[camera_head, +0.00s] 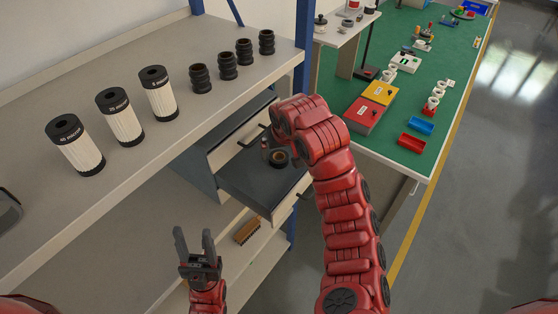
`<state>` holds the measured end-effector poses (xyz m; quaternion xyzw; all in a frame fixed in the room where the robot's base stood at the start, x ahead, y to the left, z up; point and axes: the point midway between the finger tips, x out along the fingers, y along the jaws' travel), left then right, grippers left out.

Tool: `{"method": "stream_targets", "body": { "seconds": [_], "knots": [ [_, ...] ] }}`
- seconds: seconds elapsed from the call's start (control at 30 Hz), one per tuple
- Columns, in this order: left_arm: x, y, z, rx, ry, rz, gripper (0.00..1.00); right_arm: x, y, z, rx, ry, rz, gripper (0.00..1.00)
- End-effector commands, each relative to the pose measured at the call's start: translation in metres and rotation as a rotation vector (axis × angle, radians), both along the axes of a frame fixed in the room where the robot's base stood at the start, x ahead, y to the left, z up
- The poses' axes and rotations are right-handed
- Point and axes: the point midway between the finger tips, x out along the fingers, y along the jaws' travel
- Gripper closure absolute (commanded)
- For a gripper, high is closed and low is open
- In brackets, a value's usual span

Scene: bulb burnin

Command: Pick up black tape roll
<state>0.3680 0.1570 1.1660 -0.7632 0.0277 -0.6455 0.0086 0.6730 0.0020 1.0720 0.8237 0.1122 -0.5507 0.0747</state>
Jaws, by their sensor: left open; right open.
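The black tape roll (279,159) lies in an open dark drawer (246,183) of a grey cabinet below the shelf. Its ring shape and lighter core show. My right gripper (268,149) is at the roll, above the drawer, with most of it hidden behind my red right wrist. It is open; whether its fingers touch the roll I cannot tell. My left gripper (195,240) is open and empty, fingers pointing up, at the lower left in front of the shelves.
The upper shelf (175,115) holds several white-and-black cylinders (121,117) and several black ribbed parts (228,66). A green-topped table (445,55) at right carries red and yellow boxes (380,91) and small trays. A brown brush-like item (246,231) sits on a lower shelf.

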Motion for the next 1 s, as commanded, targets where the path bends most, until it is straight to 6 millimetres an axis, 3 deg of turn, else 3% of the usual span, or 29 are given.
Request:
{"method": "stream_targets", "body": {
  "seconds": [0.17, 0.4, 0.6, 0.87, 1.0],
  "knots": [
    [0.0, 0.0, 0.01, 0.0, 0.0, 0.0, 0.5, 0.005, 0.001, -0.005, 0.0, 0.004, 0.0, 0.0],
    [0.0, 0.0, 0.032, 0.0, 0.0, 0.0, 0.5, 0.02, 0.0, -0.028, 0.0, 0.004, -0.002, 0.0],
    [0.0, 0.0, 0.037, 0.0, 0.0, 0.0, 0.5, 0.026, 0.002, -0.045, 0.0, 0.001, 0.0, 0.0],
    [0.0, 0.0, 0.037, 0.0, 0.0, 0.0, 0.5, 0.027, 0.002, -0.048, 0.001, -0.002, 0.0, 0.0],
    [0.0, 0.0, 0.037, 0.0, 0.0, 0.0, 0.5, 0.027, 0.001, -0.048, 0.0, -0.001, 0.0, 0.22]
  ]
}}
